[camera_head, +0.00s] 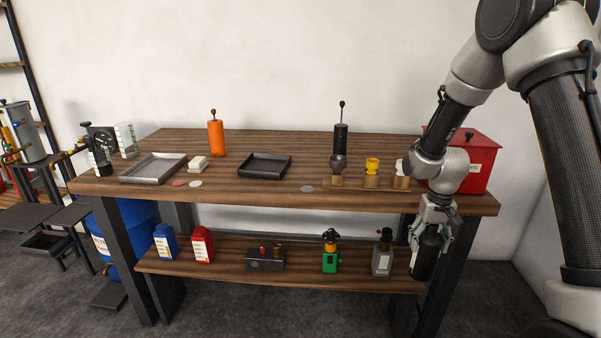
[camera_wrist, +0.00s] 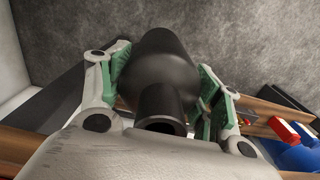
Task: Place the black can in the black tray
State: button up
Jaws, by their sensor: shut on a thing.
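The black can (camera_head: 425,258) is a dark bottle-shaped can with a narrow neck. My gripper (camera_head: 433,232) is shut on it at the right end of the lower shelf, in front of the table's right leg. In the wrist view the can (camera_wrist: 160,75) sits between both green-padded fingers of my gripper (camera_wrist: 160,88), its open neck towards the camera. I cannot tell whether the can touches the shelf. The black tray (camera_head: 265,166) lies empty on the tabletop near the middle, well up and left of my gripper.
On the tabletop stand a grey tray (camera_head: 153,168), an orange cylinder (camera_head: 216,138), a black cylinder with a rod (camera_head: 341,139), a wooden holder with a yellow cup (camera_head: 372,166) and a red box (camera_head: 482,163).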

aim_at(265, 167)
jog(key=j, duration=1)
jog(key=k+j, duration=0.1)
jog(key=j, duration=0.9)
